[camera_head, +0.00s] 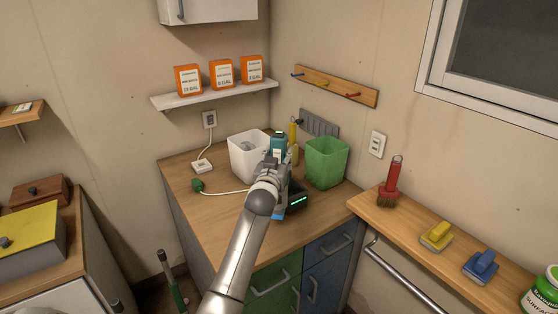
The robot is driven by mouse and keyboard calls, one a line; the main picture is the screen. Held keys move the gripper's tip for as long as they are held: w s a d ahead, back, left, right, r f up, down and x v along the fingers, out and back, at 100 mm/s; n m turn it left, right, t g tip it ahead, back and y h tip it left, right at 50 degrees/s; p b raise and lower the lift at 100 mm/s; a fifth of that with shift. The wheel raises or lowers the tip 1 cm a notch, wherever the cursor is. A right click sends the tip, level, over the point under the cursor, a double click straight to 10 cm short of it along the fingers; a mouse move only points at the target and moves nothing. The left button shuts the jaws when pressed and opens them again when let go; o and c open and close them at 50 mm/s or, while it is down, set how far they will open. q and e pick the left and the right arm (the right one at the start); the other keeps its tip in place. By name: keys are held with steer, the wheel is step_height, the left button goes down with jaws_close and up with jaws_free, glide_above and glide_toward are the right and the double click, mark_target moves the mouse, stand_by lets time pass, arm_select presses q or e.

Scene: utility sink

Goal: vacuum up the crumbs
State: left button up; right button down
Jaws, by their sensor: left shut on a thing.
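My left arm reaches up over the wooden counter (225,216), and its gripper (277,161) is between a white bin and a green bin. The gripper is shut on a teal and dark device (278,142), which looks like a handheld vacuum. My wrist hides most of it. A black unit with green lights (297,200) sits on the counter just right of my wrist; I cannot tell whether it is joined to the device. I cannot make out any crumbs. My right gripper is not in view.
The white bin (240,160) and green bin (327,163) flank the gripper. A white cord with a green plug (197,185) lies on the left of the counter. A red brush (391,184) and two scrubbers (437,236) are on the right ledge. The counter's front left is clear.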

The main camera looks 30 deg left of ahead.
mark_target(278, 147)
arm_select(q)
steer(key=shift+r+p, duration=0.3)
steer(key=shift+r, duration=0.6)
steer(key=shift+d+r+p, duration=0.15)
steer(key=shift+r+p, duration=0.45)
steer(key=shift+r, duration=0.25)
steer(key=shift+r+p, duration=0.3)
steer(key=shift+r, duration=0.1)
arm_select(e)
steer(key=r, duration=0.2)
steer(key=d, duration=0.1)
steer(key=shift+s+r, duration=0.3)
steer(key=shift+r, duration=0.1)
